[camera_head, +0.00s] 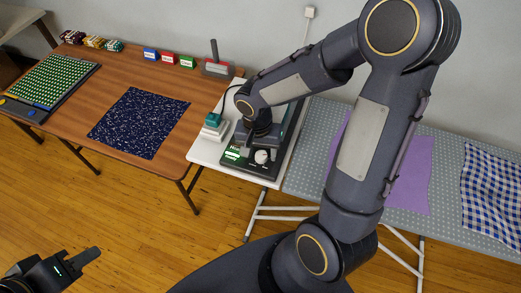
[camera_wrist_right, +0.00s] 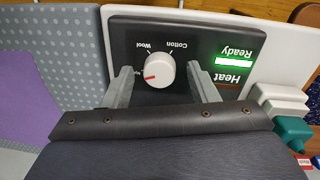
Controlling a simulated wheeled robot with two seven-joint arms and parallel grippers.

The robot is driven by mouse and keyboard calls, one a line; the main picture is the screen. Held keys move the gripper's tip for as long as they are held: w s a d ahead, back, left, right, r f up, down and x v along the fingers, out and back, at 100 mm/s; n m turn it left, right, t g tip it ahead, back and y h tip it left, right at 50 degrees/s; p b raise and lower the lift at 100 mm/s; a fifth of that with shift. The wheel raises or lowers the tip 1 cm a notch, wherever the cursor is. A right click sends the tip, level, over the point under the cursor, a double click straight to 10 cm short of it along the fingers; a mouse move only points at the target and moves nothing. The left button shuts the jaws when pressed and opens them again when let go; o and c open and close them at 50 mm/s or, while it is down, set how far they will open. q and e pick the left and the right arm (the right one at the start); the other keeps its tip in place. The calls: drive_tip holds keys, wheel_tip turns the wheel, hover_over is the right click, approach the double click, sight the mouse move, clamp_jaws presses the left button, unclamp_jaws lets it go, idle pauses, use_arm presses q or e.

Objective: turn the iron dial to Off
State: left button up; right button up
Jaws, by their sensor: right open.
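The white iron dial (camera_wrist_right: 159,71) sits on a dark panel (camera_wrist_right: 185,40) in the right wrist view. Its red mark points left and slightly down, toward a label mostly hidden by a finger; Wool and Cotton are legible above. The dial also shows in the head view (camera_head: 262,156). My right gripper (camera_wrist_right: 160,78) is open, with one finger on each side of the dial and small gaps visible; I cannot tell its exact height over the panel. My left gripper (camera_head: 86,258) is far off at the lower left, away from the table; its jaw opening is unclear.
A green-lit Heat Ready display (camera_wrist_right: 234,62) is beside the dial. A teal-topped white object (camera_head: 213,124) stands left of the panel. The ironing board (camera_head: 440,215) with purple and checked cloths lies right. A wooden table (camera_head: 120,85) with dark fabric lies left.

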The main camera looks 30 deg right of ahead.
drive_tip(key=shift+c, duration=0.2)
drive_tip(key=c, duration=0.9)
drive_tip(key=shift+f+n, duration=0.1)
drive_tip(key=shift+n, duration=0.2)
drive_tip(key=n+b, duration=0.1)
drive_tip(key=n, duration=0.1)
drive_tip(key=shift+n, duration=0.4)
drive_tip(key=n+b, duration=0.1)
drive_tip(key=n, duration=0.2)
drive_tip(key=shift+n, duration=0.3)
drive_tip(key=n, duration=0.3)
drive_tip(key=shift+t, duration=0.3)
drive_tip(key=shift+s+n, duration=0.1)
drive_tip(key=shift+n, duration=1.8)
